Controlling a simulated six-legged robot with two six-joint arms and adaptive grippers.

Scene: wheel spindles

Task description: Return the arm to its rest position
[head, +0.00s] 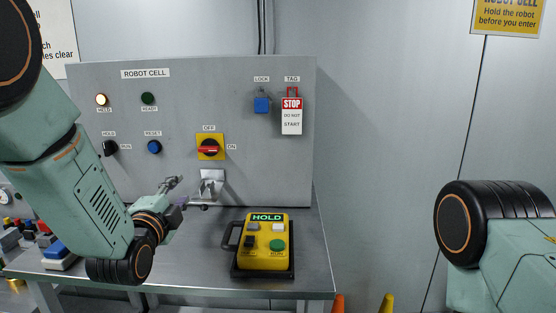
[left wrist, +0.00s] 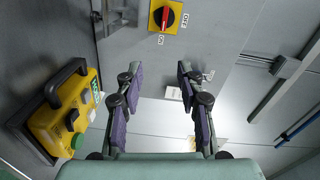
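My left arm comes in from the left in the head view, and its gripper (head: 188,193) is in front of the lower panel, near a small metal hasp (head: 211,186) below the red rotary switch (head: 208,149). In the left wrist view the two fingers of this gripper (left wrist: 157,85) are spread apart with nothing gripped between them. The switch handle lies horizontal on its yellow plate and also shows at the top of the left wrist view (left wrist: 165,17). My right arm shows at the right edge of the head view; its gripper is out of view.
The grey panel (head: 190,80) carries lamps, knobs, a blue padlock (head: 262,105) and a red-white tag (head: 291,116). A yellow pendant reading HOLD (head: 265,240) stands on the metal bench (head: 310,265). Small coloured items crowd the bench's left end. Cones stand below right.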

